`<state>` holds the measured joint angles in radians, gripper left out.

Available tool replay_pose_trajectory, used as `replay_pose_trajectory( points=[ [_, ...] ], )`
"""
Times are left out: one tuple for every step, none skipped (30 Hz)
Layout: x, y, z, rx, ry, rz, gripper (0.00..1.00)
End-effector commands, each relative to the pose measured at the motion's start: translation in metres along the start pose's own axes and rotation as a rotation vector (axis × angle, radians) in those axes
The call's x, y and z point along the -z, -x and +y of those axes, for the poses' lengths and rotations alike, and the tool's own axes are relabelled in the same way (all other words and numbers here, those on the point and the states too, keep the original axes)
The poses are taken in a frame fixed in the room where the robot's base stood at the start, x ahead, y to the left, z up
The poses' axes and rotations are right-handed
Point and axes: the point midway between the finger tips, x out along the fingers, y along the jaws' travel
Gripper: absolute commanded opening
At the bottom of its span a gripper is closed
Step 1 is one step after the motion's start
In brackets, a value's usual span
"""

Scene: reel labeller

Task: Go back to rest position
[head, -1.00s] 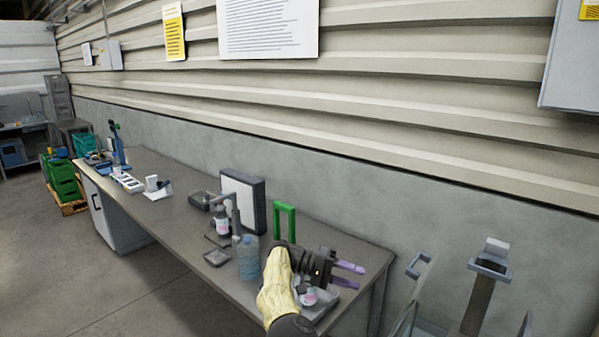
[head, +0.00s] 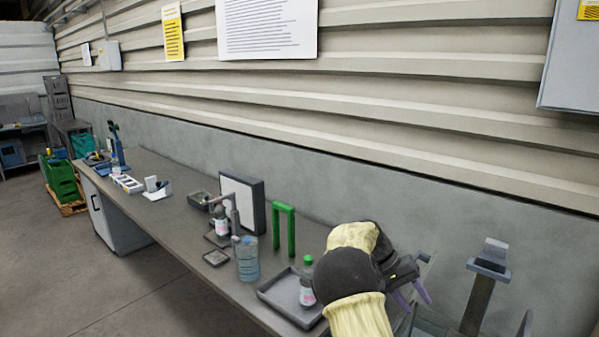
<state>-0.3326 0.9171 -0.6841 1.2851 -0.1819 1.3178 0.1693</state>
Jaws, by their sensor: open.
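My gripper (head: 412,300) is at the right end of the bench, pointing down and to the right. Its purple fingers are apart with nothing seen between them. My own cream and black arm hides part of the bench end. A small bottle with a green cap and pink label (head: 307,285) stands upright in a grey tray (head: 275,292), just left of my arm and apart from the fingers.
On the bench (head: 180,214), left of the tray, are a blue clear container (head: 247,260), a green frame (head: 284,232), another labelled bottle (head: 221,222) and a white panel (head: 238,196). A grey post (head: 480,295) stands right of my gripper. Floor is clear at front left.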

Motion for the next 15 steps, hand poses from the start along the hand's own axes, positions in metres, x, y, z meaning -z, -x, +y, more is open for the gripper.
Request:
replay_pose_trajectory(
  points=[
    [-0.010,-0.006,0.002,0.062,0.009,0.003,0.42],
    [-0.015,-0.009,0.002,0.096,0.016,0.008,0.42],
    [-0.022,-0.013,0.000,0.140,0.027,0.016,0.42],
    [-0.028,-0.015,-0.001,0.172,0.036,0.024,0.42],
    [-0.034,-0.017,-0.003,0.204,0.042,0.031,0.42],
    [-0.043,-0.019,-0.006,0.246,0.052,0.044,0.42],
    [-0.049,-0.020,-0.008,0.277,0.059,0.053,0.42],
    [-0.056,-0.021,-0.010,0.306,0.066,0.064,0.42],
    [-0.066,-0.021,-0.013,0.344,0.077,0.079,0.42],
    [-0.073,-0.021,-0.015,0.372,0.082,0.091,0.42],
    [-0.080,-0.021,-0.018,0.400,0.088,0.103,0.42],
    [-0.091,-0.021,-0.021,0.435,0.096,0.121,0.42],
    [-0.099,-0.020,-0.023,0.460,0.101,0.135,0.42],
    [-0.107,-0.019,-0.026,0.484,0.108,0.149,0.42],
    [-0.118,-0.018,-0.029,0.514,0.116,0.169,0.42]
  ],
)
